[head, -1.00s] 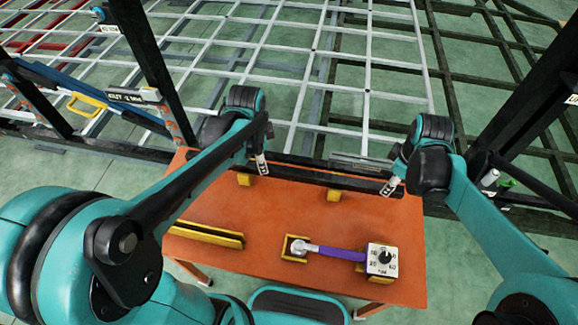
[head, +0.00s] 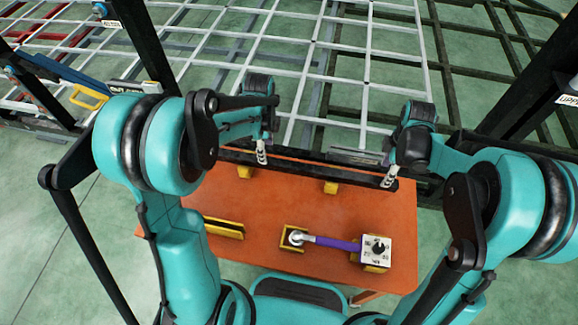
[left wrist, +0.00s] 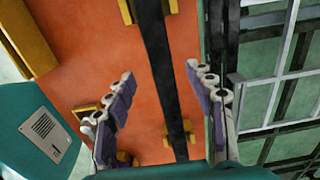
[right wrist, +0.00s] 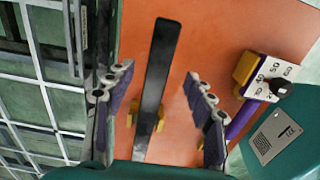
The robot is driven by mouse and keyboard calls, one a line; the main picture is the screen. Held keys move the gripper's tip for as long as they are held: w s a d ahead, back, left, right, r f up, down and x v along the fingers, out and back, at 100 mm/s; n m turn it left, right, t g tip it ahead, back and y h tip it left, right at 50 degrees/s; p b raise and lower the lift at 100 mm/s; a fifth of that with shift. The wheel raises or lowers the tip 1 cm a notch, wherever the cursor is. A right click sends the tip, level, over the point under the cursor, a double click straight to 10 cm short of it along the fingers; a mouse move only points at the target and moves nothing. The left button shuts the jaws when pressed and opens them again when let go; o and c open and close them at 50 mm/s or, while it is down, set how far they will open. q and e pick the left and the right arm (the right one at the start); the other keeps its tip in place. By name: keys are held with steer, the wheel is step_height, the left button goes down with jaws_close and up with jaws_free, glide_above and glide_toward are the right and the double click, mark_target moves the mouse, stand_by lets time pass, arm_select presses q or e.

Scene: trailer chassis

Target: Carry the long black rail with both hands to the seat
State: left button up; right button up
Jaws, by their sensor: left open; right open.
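The long black rail (head: 300,168) lies along the far edge of the orange table, on small yellow blocks. My left gripper (head: 262,152) is over its left part. In the left wrist view the rail (left wrist: 158,60) runs between the open fingers (left wrist: 161,88), apart from both. My right gripper (head: 389,178) is at the rail's right end. In the right wrist view the rail (right wrist: 155,75) ends just beyond the open fingers (right wrist: 158,82), with space on both sides. Neither gripper holds anything. I cannot tell which part is the seat.
On the orange table (head: 285,205) are a yellow block (head: 245,172), another yellow block (head: 330,187), a yellow-and-black holder (head: 224,228) and a purple-handled tool (head: 335,243) with a white dial box (head: 376,248). A pale lattice chassis frame (head: 300,70) stands close behind the table. Dark posts flank it.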

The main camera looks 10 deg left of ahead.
mark_target(289, 167)
arm_select(q)
step_height(289, 167, down, 6)
steer(key=shift+f, duration=0.15)
arm_select(e)
step_height(289, 167, down, 6)
steer(key=shift+f, duration=0.15)
arm_select(q)
jaws_close()
arm_select(e)
jaws_close()
